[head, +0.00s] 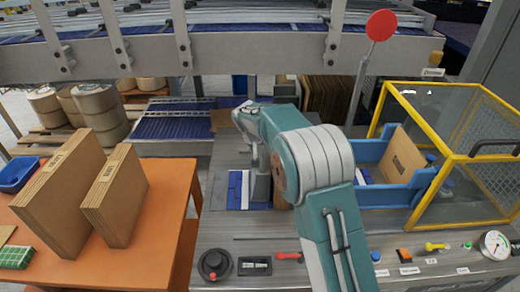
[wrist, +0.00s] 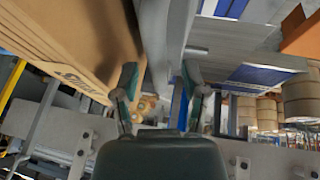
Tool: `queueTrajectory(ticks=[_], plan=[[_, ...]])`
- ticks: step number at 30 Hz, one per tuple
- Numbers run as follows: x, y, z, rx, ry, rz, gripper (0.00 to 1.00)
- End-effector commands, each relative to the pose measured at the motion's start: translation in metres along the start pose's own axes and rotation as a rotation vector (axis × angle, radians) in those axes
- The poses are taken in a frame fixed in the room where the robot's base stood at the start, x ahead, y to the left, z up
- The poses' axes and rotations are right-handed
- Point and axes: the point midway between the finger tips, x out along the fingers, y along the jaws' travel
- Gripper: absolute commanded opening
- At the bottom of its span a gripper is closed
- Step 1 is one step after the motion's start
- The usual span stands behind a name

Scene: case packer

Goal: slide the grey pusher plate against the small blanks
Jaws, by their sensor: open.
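In the wrist view, a grey upright plate (wrist: 163,40), which looks like the pusher plate, stands between the two fingertips of my gripper (wrist: 160,78). The fingers are apart, one on each side of it; I cannot tell whether either touches it. Brown cardboard blanks (wrist: 75,40) with dark print stand close on the plate's left; any gap is hard to judge. In the head view my teal and white arm hides most of the gripper and the plate. Brown blanks (head: 328,97) stand upright behind the arm. A smaller cardboard stack (head: 116,196) leans on the orange table.
The orange table (head: 165,185) also holds a larger cardboard stack (head: 62,190). A yellow-framed guard (head: 445,160) encloses a blue tray (head: 385,195) with a cardboard piece at right. A red disc (head: 381,25) on a post and a steel beam (head: 240,52) stand near the arm. Knobs line the front panel.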

Motion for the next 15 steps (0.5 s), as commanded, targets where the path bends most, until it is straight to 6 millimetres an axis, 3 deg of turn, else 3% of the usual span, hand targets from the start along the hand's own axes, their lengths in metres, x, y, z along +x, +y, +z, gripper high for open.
queueTrajectory(ticks=[6,7,10,11,15], plan=[[0.0008,0.0003,-0.0001,0.001,0.0,0.0,0.57],[0.0008,0.0003,-0.0001,0.001,0.0,0.0,0.52],[0.0007,0.0002,-0.0001,0.001,0.0,0.0,0.08],[0.0006,0.0002,-0.0002,0.001,0.0,0.0,0.0],[0.001,0.0,-0.0001,0.0,0.0,0.0,0.0]])
